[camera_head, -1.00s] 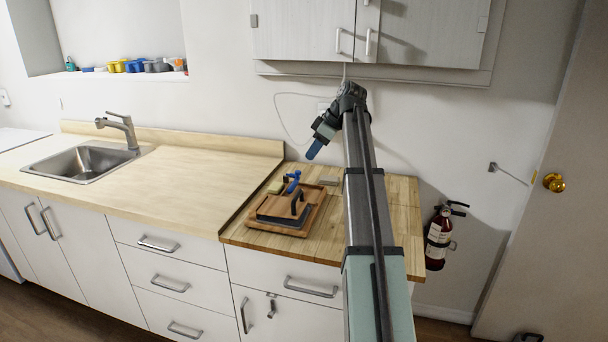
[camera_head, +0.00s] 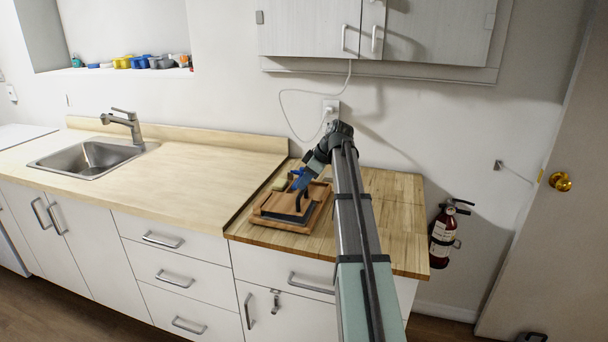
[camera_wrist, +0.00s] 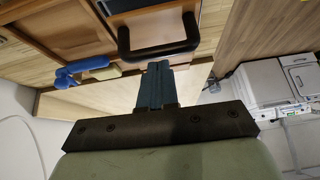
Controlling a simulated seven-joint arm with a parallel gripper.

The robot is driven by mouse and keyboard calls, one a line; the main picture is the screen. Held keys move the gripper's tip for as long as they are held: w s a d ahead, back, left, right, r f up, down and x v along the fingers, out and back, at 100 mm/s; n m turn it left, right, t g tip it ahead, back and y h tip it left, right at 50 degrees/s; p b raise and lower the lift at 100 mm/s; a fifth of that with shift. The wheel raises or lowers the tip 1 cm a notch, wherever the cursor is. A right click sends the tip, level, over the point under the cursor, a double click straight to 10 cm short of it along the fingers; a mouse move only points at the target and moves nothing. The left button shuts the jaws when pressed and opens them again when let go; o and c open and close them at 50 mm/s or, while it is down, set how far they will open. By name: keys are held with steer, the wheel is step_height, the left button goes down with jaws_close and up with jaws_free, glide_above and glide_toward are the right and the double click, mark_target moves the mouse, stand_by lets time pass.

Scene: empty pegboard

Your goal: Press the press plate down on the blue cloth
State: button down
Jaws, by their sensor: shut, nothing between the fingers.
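The press plate (camera_head: 281,203) appears as a flat wooden board with a black upright handle (camera_wrist: 157,50). It lies in a wooden tray on the right-hand counter. A dark blue-grey edge (camera_head: 292,217) shows along its near side; I cannot tell whether this is the blue cloth. My gripper (camera_head: 299,189) points down over the press plate, close to the handle. In the wrist view its shut fingers (camera_wrist: 157,68) are empty and their tips overlap the handle's bar in the picture. I cannot tell if they touch it.
The wooden tray (camera_head: 257,219) has a blue-handled object (camera_wrist: 80,70) and a small yellowish block (camera_head: 280,183) at its back. A wall outlet with a white cord (camera_head: 330,106) is behind. The butcher-block counter (camera_head: 395,215) is clear on the right.

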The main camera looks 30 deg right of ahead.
steer(key=shift+f, duration=0.15)
steer(key=shift+s+d+f, duration=0.2)
steer(key=shift+s+f, duration=0.15)
steer(key=shift+f, duration=0.4)
